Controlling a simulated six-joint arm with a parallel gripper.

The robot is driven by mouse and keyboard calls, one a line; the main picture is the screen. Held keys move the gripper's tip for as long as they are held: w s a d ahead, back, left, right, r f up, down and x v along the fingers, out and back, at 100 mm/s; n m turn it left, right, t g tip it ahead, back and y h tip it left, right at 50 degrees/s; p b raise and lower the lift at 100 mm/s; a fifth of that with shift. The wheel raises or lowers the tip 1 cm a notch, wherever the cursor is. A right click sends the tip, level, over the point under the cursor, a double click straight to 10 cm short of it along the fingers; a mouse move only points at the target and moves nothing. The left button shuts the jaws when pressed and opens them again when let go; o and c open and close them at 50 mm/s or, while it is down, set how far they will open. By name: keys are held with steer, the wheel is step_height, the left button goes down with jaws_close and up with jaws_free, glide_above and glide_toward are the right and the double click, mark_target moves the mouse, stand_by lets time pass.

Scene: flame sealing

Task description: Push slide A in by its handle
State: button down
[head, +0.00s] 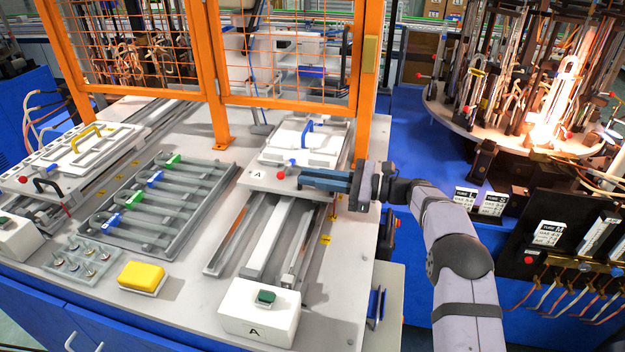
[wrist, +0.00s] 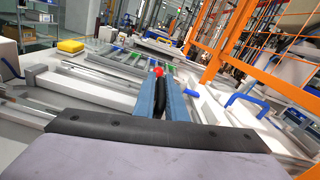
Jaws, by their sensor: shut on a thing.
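Slide A (head: 246,181) is a pale plate with an "A" label, at the far end of its rails under the orange guard frame. A white fixture with a blue handle (head: 306,127) sits on it; the blue handle also shows in the wrist view (wrist: 246,99). My gripper (head: 303,179) reaches in from the right at the slide's front edge. In the wrist view its blue fingers (wrist: 160,88) are shut on a black handle (wrist: 159,103), beside a red knob (wrist: 158,71). In the head view the fingers hide this black handle.
A white box marked A (head: 258,322) with a green button stands at the near end of the rails (head: 270,240). A tray of glass tubes (head: 160,205), a yellow sponge-like block (head: 142,276) and a second slide (head: 70,160) lie left. An orange guard post (head: 366,80) rises close behind my gripper.

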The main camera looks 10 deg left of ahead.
steer(key=shift+r, duration=0.1)
steer(key=c, duration=1.8)
jaws_free()
steer(key=shift+c, duration=0.2)
steer(key=d+b, duration=0.2)
steer(key=d, duration=0.5)
steer(key=shift+d+b, duration=0.2)
steer(key=shift+b, duration=0.15)
